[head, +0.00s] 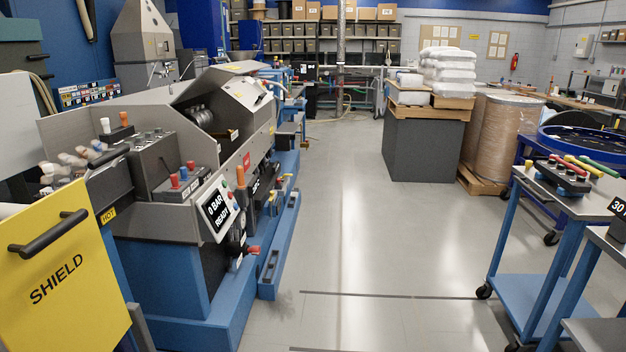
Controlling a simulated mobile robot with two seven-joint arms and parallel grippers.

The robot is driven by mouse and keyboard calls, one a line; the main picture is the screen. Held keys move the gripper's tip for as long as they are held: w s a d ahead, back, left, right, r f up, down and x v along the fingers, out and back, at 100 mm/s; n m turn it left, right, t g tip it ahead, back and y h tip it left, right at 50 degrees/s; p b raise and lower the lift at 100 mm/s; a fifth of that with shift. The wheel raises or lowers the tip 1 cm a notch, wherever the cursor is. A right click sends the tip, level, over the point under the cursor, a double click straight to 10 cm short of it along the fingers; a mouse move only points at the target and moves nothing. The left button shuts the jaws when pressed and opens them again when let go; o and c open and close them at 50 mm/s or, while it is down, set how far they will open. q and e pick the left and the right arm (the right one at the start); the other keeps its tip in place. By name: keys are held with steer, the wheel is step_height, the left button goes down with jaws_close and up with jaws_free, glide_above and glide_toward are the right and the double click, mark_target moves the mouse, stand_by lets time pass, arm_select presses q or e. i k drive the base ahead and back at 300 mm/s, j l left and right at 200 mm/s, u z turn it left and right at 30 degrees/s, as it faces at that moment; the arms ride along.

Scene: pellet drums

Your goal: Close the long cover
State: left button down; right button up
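A long grey machine on a blue base runs along the left side in the head view. On its top a grey cover (212,82) stands tilted up, and dark rounded parts (200,112) show in the opening under it. I take this raised panel for the long cover; its hinge line is hard to make out. Neither of my grippers is in view.
A yellow panel marked SHIELD (60,265) with a black handle fills the lower left. A tilted screen (218,208) reads 0 BAR READY. A blue cart (545,240) stands right. A grey block (425,148) and wrapped drum (505,135) stand farther back. The middle floor is clear.

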mark_target(214, 77)
steer(key=i+l+u, duration=0.2)
steer(key=i, duration=0.45)
steer(key=i+u, duration=0.2)
steer(key=i, duration=0.45)
steer(key=l, duration=0.1)
